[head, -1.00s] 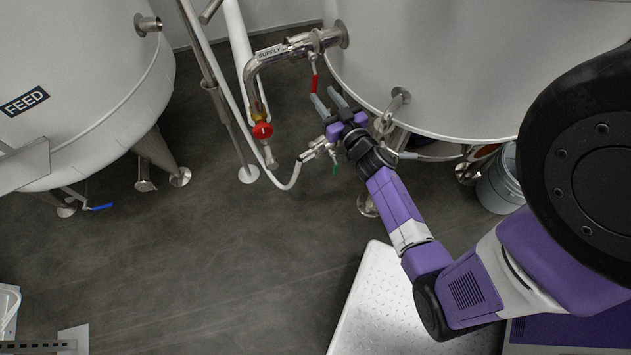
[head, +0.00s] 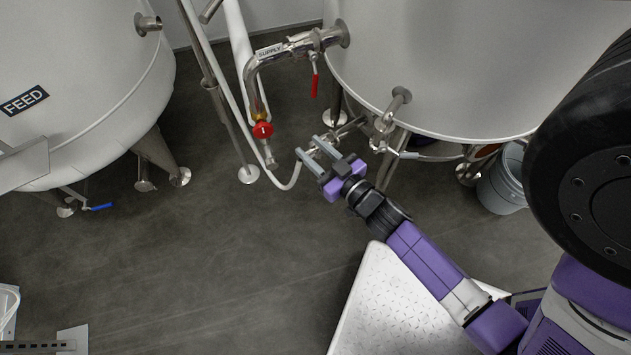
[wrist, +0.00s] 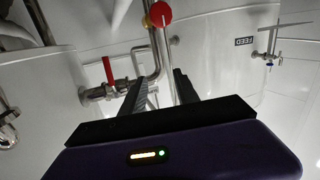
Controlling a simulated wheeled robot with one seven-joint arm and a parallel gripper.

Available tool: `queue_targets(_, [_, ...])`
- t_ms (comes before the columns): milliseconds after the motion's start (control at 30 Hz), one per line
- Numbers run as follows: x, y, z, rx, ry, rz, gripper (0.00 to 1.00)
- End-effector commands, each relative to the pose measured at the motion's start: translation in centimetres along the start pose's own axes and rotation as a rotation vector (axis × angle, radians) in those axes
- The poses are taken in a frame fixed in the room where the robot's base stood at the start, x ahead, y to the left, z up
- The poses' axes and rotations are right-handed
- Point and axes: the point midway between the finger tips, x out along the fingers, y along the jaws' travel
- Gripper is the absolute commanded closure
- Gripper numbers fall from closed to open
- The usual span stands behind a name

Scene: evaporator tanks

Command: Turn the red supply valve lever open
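The red supply valve lever (head: 315,86) hangs down from a steel valve on the pipe labelled SUPPLY (head: 270,51) in the head view. It also shows at the left in the wrist view (wrist: 108,70), on the pipe. My gripper (head: 313,146) is below the lever in the head view, with its two grey fingers spread apart and nothing between them. It does not touch the lever. In the wrist view the fingers of my gripper (wrist: 158,86) point toward the pipes, with the lever left of them.
A round red knob (head: 262,130) sits on the pipe left of the lever. A steel fitting (head: 398,97) juts from the right tank (head: 440,60). The FEED tank (head: 70,90) stands at left, a bucket (head: 503,185) at right. A metal step (head: 385,305) is below my arm.

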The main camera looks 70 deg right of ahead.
Motion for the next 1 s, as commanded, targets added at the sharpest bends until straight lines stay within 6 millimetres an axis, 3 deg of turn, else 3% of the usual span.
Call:
queue_targets(533, [-7.3,-5.5,-2.1,-0.013,-0.044,-0.133,0.63])
queue_targets(1000, [-8.6,-6.4,-2.8,-0.015,-0.052,-0.158,0.63])
